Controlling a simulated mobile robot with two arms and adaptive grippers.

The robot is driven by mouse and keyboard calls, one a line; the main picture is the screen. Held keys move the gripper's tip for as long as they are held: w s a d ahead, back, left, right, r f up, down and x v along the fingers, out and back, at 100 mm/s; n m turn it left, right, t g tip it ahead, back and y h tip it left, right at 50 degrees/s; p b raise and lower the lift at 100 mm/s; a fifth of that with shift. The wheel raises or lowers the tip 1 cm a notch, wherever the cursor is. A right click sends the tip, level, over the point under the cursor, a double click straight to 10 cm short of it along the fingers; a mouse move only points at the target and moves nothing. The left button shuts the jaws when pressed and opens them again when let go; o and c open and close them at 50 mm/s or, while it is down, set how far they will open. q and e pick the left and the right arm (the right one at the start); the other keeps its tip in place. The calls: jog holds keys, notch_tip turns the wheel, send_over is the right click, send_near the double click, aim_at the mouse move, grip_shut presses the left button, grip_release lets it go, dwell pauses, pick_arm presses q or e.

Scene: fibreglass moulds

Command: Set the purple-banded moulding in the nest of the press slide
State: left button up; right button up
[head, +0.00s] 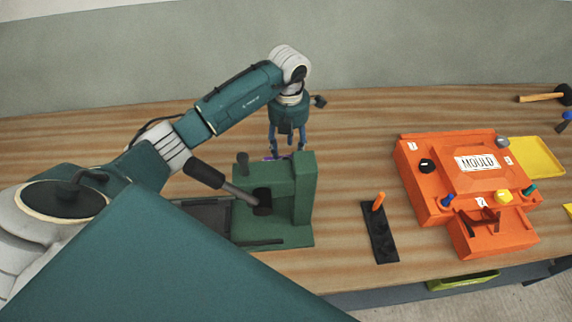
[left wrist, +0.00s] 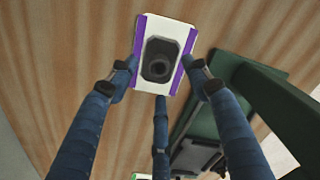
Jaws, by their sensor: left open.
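The purple-banded moulding (left wrist: 141,54) is a white block with a purple band along two sides and a dark recessed middle. It lies on the wooden table behind the green press; in the head view only a bit of purple (head: 270,158) shows. My left gripper (head: 285,154) points down over it, with open fingers (left wrist: 160,78) on both sides of it and a third at its near edge. I cannot tell whether they touch it. The green press (head: 303,200) stands just in front, with a dark slide (head: 205,215) at its left. The nest is not clearly visible.
A black strip with an orange peg (head: 379,202) lies right of the press. An orange mould box (head: 425,180), a yellow tray (head: 540,155) and a hammer (head: 540,97) are farther right. A white, green-marked piece (left wrist: 140,176) shows at the wrist view's bottom edge. Table behind the moulding is clear.

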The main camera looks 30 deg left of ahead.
aim_at(286, 157)
pick_arm(q)
jog(key=f, duration=0.1)
jog(key=f+p, duration=0.2)
jog(key=shift+s+a+f, duration=0.15)
jog(key=shift+s+f, duration=0.1)
jog(key=shift+f, duration=0.5)
grip_shut()
jog(key=shift+w, duration=0.1)
jog(key=shift+r, duration=0.15)
